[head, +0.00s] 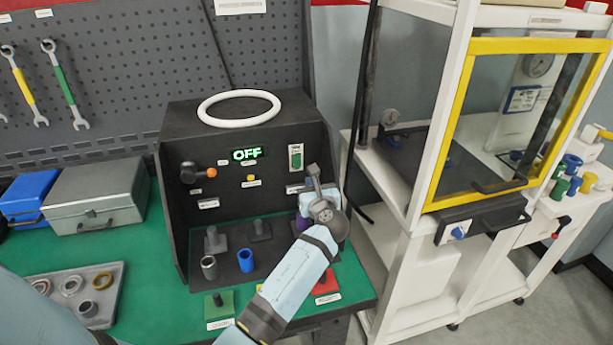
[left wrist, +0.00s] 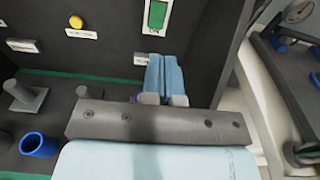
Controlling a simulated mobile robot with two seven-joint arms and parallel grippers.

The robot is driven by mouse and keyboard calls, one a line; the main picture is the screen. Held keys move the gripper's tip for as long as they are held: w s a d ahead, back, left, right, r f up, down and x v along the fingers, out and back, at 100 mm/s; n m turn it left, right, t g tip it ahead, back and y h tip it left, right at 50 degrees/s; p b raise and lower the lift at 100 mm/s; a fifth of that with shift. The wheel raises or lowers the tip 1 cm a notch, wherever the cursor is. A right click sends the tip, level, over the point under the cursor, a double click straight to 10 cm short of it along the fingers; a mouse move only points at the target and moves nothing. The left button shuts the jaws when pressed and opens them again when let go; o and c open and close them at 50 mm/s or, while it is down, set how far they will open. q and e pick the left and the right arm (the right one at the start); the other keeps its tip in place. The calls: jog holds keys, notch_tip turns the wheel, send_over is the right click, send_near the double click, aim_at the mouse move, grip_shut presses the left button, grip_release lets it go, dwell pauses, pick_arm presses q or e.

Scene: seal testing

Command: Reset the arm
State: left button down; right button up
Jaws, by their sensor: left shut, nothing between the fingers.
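My left arm reaches up from the bottom of the head view into the right side of a black test box (head: 180,225). My left gripper (head: 313,178) is at its right inner wall, below a green switch (head: 295,157). In the left wrist view the light-blue fingers of this gripper (left wrist: 165,70) are together with nothing between them, in front of the back panel. A display (head: 247,154) on the box reads OFF in green. A purple part (head: 302,222) is partly hidden behind my gripper. My right gripper is not in view.
A blue ring (head: 246,260) and a grey ring (head: 208,266) stand in the box near grey posts. A white ring (head: 238,108) lies on top. A grey tray (head: 122,275) of rings and a metal toolbox (head: 95,196) are left. A yellow-framed cabinet (head: 436,150) stands right.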

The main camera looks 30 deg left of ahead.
pick_arm(q)
jog(key=shift+s+d, duration=0.4)
jog(key=shift+d, duration=0.1)
jog(key=s+d+f+n+h+p, duration=0.1)
jog(key=s+d+f+n+h, duration=0.1)
jog(key=s+f+h, duration=0.1)
jog(key=s+d+f+n+h+p, duration=0.1)
jog(key=s+d+f+n+h, duration=0.1)
jog(key=s+f, duration=0.3)
jog(key=s+d+f+n+h+p, duration=0.2)
jog(key=s+d+f+n+h, duration=0.1)
jog(key=s+f+n, duration=0.1)
jog(key=shift+s+d+f+t+h, duration=0.1)
jog(key=shift+s+d+t+h, duration=0.05)
jog(key=shift+d+t+h, duration=0.2)
jog(key=s+d+n+h+p, duration=0.1)
jog(key=s+d+n+h, duration=0.1)
jog(key=s+n, duration=0.3)
jog(key=s+d+f+n+h+p, duration=0.1)
jog(key=s+d+n+h, duration=0.2)
jog(key=s, duration=0.5)
jog(key=s+d+f+n+h+p, duration=0.1)
jog(key=s+d+n+h, duration=0.1)
jog(key=s+d+n, duration=0.3)
jog(key=shift+s+n+g+p, duration=0.35)
jog(key=shift+s+n+g, duration=0.1)
jog(key=shift+s+n, duration=0.5)
jog(key=shift+w+f+h, duration=0.1)
jog(key=shift+h, duration=0.15)
